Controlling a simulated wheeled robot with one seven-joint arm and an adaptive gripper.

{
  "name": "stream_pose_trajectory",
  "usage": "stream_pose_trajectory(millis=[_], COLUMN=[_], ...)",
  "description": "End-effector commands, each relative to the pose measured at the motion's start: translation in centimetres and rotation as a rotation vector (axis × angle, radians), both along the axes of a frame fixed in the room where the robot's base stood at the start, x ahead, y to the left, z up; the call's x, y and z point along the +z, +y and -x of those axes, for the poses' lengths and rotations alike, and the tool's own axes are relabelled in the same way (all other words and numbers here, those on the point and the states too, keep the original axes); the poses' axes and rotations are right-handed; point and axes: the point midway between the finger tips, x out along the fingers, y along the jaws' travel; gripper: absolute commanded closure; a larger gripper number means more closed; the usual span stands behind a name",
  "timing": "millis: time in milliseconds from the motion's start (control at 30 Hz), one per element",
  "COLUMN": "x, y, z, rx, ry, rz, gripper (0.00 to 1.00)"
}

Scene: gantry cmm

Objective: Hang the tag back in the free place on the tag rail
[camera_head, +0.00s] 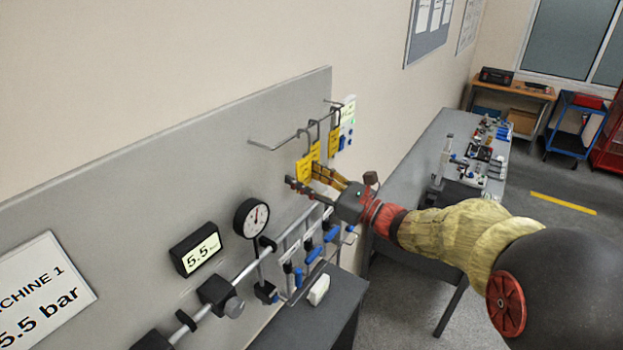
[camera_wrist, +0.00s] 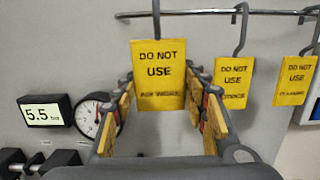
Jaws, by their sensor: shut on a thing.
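A yellow "DO NOT USE" tag (camera_wrist: 158,82) with a grey hook is between the fingers of my gripper (camera_wrist: 159,98), which is shut on it. The tag hangs upright. In the wrist view its hook overlaps the tag rail (camera_wrist: 195,13) and runs out of the top of the picture, so I cannot tell whether it rests on the rail. The held tag (camera_head: 304,168) and the rail (camera_head: 268,147) also show in the head view. A second tag (camera_wrist: 233,82) and a third tag (camera_wrist: 295,80) hang on the rail to the right. The rail's left end is bare.
A pressure gauge (camera_head: 251,217) and a 5.5 bar display (camera_head: 195,249) are on the grey panel (camera_head: 150,200) left of my gripper. Blue-handled valves (camera_head: 313,255) and pipes sit below it. A white box with a green light (camera_head: 350,121) is beyond the tags.

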Motion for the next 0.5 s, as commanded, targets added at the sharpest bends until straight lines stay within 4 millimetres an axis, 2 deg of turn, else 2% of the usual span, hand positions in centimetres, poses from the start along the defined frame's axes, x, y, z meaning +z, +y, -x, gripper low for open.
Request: stream_pose_trajectory(millis=[500], x=[0.1], y=[3.0], z=[-2.3], rx=[0.001], ry=[0.000], rz=[-0.001], gripper=[0.72])
